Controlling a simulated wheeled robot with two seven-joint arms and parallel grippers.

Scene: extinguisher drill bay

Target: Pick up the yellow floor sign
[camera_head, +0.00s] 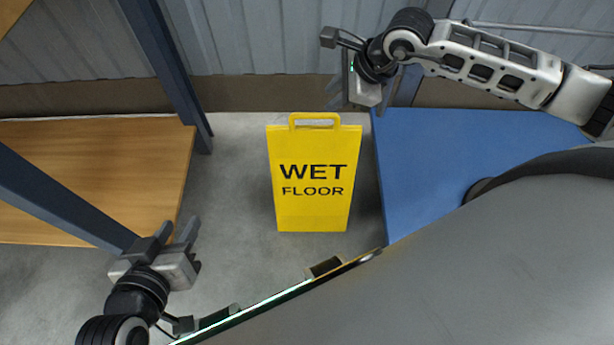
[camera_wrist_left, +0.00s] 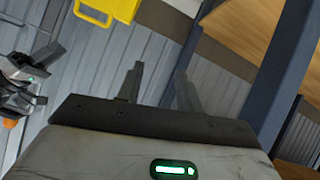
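The yellow floor sign (camera_head: 313,211) reads "WET FLOOR" and has a loop handle on its top edge. In the head view it stands on the grey floor near the middle, with nothing holding it. Its handle end (camera_wrist_left: 112,7) shows at the top of the left wrist view. My left gripper (camera_head: 177,231) is to the left of the sign, apart from it, with its two fingers spread and nothing between them. My right gripper (camera_head: 333,94) is beyond the sign's handle, a little to the right, apart from the sign; its fingers look parted and empty.
A wooden shelf (camera_head: 100,165) with dark blue posts (camera_head: 165,55) stands at the left. A blue surface (camera_head: 440,150) lies right of the sign. A corrugated wall (camera_head: 260,35) closes the back. Bare floor (camera_head: 235,190) lies between shelf and sign.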

